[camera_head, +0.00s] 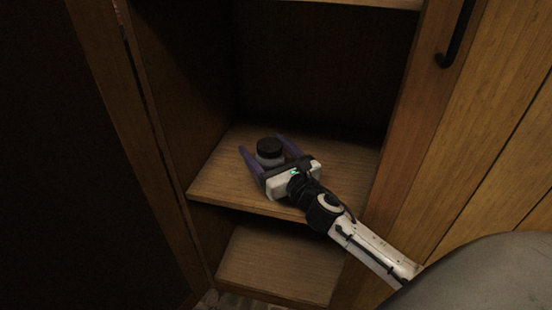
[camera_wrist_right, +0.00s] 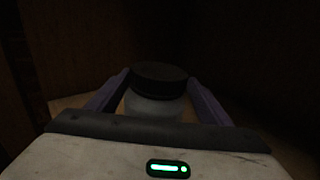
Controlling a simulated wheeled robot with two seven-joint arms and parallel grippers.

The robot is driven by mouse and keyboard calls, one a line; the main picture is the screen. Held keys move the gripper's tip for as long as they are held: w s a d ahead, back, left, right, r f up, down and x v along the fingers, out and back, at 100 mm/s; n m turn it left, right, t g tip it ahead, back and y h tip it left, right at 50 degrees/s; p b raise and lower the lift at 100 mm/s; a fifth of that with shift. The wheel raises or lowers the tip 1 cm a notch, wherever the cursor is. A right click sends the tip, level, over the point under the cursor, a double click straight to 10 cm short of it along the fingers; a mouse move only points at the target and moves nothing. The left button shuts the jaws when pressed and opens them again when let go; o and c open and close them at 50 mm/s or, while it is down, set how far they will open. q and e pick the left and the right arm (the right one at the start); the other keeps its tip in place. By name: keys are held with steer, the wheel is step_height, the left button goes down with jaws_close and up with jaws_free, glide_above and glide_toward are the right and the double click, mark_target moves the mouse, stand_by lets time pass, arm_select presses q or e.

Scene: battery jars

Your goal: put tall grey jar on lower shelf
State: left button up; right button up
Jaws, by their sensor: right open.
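A grey jar (camera_head: 270,158) with a black lid stands upright on a wooden shelf (camera_head: 225,187) inside the cabinet. My right gripper (camera_head: 261,143) is open, with its two purple fingers on either side of the jar. In the right wrist view the jar (camera_wrist_right: 153,106) sits between the fingers, with its lid at about fingertip height. I cannot tell whether a finger touches it. The lower part of the jar is hidden by the gripper body. A lower shelf board (camera_head: 280,265) shows beneath, empty where visible. My left gripper is not in view.
The cabinet's side wall (camera_head: 185,90) stands to the left and its frame (camera_head: 405,130) to the right, close to my right arm. An upper board (camera_head: 375,3) crosses the top. The shelf around the jar is bare.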

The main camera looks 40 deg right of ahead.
mark_target(279, 164)
steer(key=s, duration=0.7)
steer(key=s+a, duration=0.1)
steer(key=s, duration=0.3)
steer(key=shift+s+p, duration=0.25)
steer(key=shift+p, duration=0.05)
